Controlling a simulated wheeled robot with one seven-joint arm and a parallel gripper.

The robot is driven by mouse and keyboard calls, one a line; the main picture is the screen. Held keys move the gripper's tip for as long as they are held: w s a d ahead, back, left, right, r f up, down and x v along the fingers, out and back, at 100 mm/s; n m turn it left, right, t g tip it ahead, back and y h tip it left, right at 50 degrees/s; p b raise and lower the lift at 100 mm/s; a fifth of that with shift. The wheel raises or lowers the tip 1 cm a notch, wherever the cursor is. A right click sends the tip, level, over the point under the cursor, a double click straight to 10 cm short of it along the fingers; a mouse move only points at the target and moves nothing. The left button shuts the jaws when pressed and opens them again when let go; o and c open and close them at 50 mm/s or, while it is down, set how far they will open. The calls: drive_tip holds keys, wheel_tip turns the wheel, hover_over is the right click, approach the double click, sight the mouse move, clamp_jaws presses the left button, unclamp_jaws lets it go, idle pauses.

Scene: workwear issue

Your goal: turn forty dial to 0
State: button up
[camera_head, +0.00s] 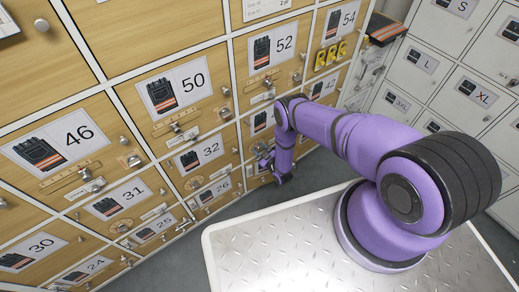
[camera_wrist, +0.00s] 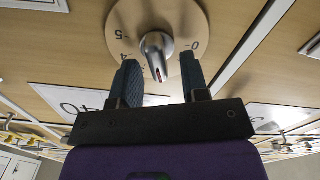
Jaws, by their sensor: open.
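In the wrist view, the forty dial is a round pale wooden disc (camera_wrist: 185,18) with a silver knob (camera_wrist: 155,45) at its middle. The knob has a red mark on its lower end, which points down the picture. The figures 5 and 4 show at the disc's left and 0 at its right; others are hidden. My gripper (camera_wrist: 159,62) is open, one dark finger on each side of the knob; I cannot tell whether they touch it. A partly covered label (camera_wrist: 85,97) seems to read 40, upside down. In the head view my gripper (camera_head: 275,170) is low at the locker front.
Wooden lockers with numbered labels, knobs and dials fill the left and middle, such as locker 32 (camera_head: 210,150) and locker 26 (camera_head: 223,186). Grey lockers (camera_head: 463,85) stand at the right. My arm hides some fronts. Grey floor (camera_head: 180,260) shows before the lockers.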

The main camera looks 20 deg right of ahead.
drive_tip(key=shift+w, duration=0.15)
drive_tip(key=shift+c, duration=0.2)
clamp_jaws()
drive_tip(key=shift+a+n, duration=0.1)
drive_tip(key=shift+n, duration=0.2)
drive_tip(key=n, duration=0.3)
drive_tip(key=shift+a+f+n, duration=0.15)
drive_tip(key=shift+a+n, duration=0.05)
drive_tip(key=shift+n, duration=0.1)
drive_tip(key=shift+a+f+n, duration=0.1)
drive_tip(key=shift+f+n, duration=0.1)
drive_tip(key=shift+n, duration=2)
